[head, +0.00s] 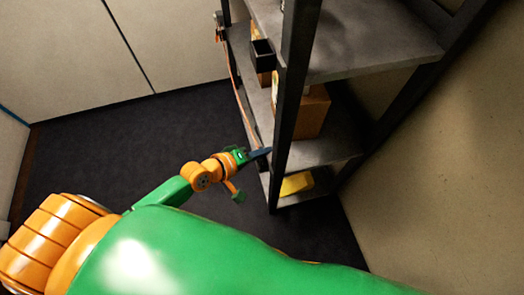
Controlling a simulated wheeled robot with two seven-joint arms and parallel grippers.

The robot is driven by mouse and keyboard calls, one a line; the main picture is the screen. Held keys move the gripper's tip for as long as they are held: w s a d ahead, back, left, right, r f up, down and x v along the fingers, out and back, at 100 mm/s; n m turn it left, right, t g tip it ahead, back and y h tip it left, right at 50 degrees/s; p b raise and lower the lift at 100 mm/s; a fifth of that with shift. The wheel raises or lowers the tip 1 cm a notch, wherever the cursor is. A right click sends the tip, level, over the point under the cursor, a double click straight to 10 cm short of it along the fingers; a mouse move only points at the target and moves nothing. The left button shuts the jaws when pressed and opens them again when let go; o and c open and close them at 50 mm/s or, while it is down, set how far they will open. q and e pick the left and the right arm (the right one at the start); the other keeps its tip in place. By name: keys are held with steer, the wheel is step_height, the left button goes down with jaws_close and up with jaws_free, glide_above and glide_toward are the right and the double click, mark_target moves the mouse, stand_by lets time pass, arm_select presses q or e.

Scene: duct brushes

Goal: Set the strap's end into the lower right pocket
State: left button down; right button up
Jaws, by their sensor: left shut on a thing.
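A thin orange strap (238,92) runs from a small fitting (220,33) on the shelf's left post down to my left gripper (259,153). My left gripper is beside the lower part of the near dark post (288,110) and is shut on the strap's end. The end itself is small and mostly hidden by the gripper. I cannot make out a lower right pocket. My right gripper is out of view.
The dark shelf unit (345,45) holds a brown cardboard box (312,112) on a middle shelf and a yellow item (297,183) on the lowest. Dark carpet (110,135) lies open to the left. A beige wall (440,180) stands close on the right.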

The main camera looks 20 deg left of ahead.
arm_select(q)
steer(key=shift+f, duration=0.4)
steer(key=c, duration=0.9)
jaws_free()
steer(key=shift+o, duration=0.2)
steer(key=p+v, duration=0.1)
steer(key=v, duration=0.6)
steer(key=shift+p, duration=0.3)
steer(key=shift+s, duration=0.15)
